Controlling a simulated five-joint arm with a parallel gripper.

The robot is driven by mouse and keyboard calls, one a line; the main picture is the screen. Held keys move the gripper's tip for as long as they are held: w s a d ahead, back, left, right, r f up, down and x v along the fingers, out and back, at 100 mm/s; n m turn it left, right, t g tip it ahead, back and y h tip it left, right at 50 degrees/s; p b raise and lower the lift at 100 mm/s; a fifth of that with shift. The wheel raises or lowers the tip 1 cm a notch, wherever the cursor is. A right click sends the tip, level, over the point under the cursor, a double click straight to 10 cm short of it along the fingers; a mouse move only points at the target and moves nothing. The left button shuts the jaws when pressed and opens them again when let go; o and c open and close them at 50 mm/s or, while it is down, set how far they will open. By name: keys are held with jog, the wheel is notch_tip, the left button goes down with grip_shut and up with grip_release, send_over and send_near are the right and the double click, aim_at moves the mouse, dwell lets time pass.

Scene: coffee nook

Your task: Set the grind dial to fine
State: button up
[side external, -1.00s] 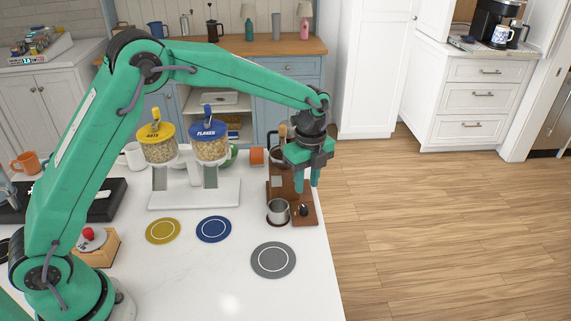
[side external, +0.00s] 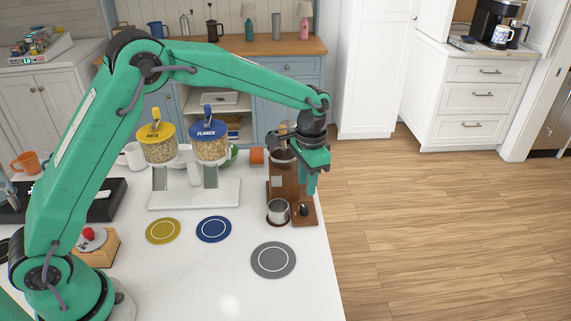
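The coffee grinder (side external: 284,178) is a brown wooden stand near the counter's right edge, with a metal cup (side external: 278,210) on its base. A small black knob (side external: 304,210), perhaps the grind dial, sits on the base right of the cup. Its setting and any markings are too small to read. My gripper (side external: 311,190) points down at the grinder's right side, above and slightly right of the knob in the picture. A gap shows between fingertips and knob. The fingers overlap from this side, so their opening is hidden. My wrist covers part of the grinder's top.
Two cereal dispensers, yellow-lidded (side external: 157,140) and blue-lidded (side external: 209,138), stand left of the grinder on a white stand (side external: 190,194). Yellow (side external: 163,231), blue (side external: 214,229) and grey (side external: 273,260) round mats lie in front. The counter around the grey mat is clear.

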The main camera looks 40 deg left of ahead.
aim_at(305, 207)
jog(key=n, duration=1.5)
jog(key=shift+n, duration=0.4)
jog(key=shift+s+a+f, duration=0.1)
jog(key=shift+s+f, duration=0.05)
jog(key=shift+f, duration=3.75)
jog(key=shift+c, duration=0.2)
grip_shut()
